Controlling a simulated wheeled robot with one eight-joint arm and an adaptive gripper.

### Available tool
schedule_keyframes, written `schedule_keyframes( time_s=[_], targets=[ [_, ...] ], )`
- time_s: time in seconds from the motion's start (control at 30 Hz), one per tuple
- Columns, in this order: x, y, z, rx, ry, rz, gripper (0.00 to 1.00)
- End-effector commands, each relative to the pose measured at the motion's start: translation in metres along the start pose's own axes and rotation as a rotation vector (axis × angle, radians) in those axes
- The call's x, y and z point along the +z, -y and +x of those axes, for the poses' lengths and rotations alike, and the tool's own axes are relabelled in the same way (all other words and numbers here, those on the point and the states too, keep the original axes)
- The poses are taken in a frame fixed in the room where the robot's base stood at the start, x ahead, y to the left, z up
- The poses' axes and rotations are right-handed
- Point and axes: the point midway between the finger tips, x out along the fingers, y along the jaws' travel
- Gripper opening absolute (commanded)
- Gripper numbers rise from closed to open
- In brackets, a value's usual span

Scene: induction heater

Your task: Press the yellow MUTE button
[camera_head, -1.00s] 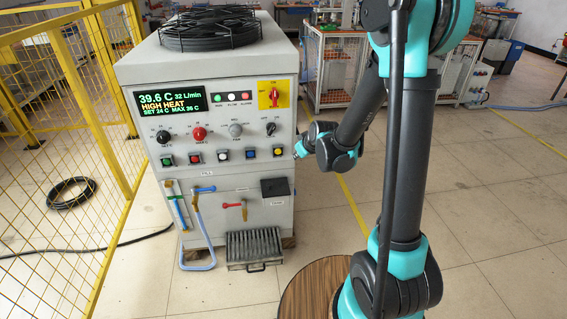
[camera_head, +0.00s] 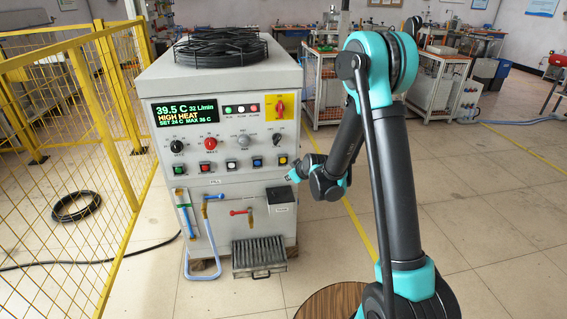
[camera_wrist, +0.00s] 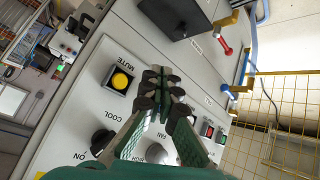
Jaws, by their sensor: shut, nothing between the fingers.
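The yellow MUTE button (camera_head: 282,160) is the rightmost of the row of square-framed buttons on the grey heater cabinet's front. In the wrist view the round yellow MUTE button (camera_wrist: 121,81) sits in a dark square frame beside its "MUTE" label, fully visible. My gripper (camera_head: 291,176) is at the cabinet's right front edge, a little below and right of the button. In the wrist view my gripper (camera_wrist: 165,82) is shut and empty, its fingertips to the right of the button in the picture. No contact with the button shows; the gap to the panel cannot be judged exactly.
The COOL knob (camera_wrist: 102,141) lies near the button in the wrist view. A black box (camera_head: 280,197) sticks out below. A yellow mesh fence (camera_head: 60,140) stands left; floor right is open.

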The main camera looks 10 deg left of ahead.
Motion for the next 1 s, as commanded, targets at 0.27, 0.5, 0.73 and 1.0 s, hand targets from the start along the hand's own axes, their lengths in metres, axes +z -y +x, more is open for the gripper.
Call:
schedule_keyframes(
  time_s=[0.27,0.5,0.73,1.0],
  targets=[
    [-0.011,-0.012,0.016,0.000,0.000,0.001,0.00],
    [-0.028,-0.028,0.038,0.000,0.000,0.001,0.00],
    [-0.039,-0.040,0.054,0.000,0.000,0.001,0.00],
    [-0.044,-0.045,0.061,0.000,0.000,0.001,0.00]
  ],
)
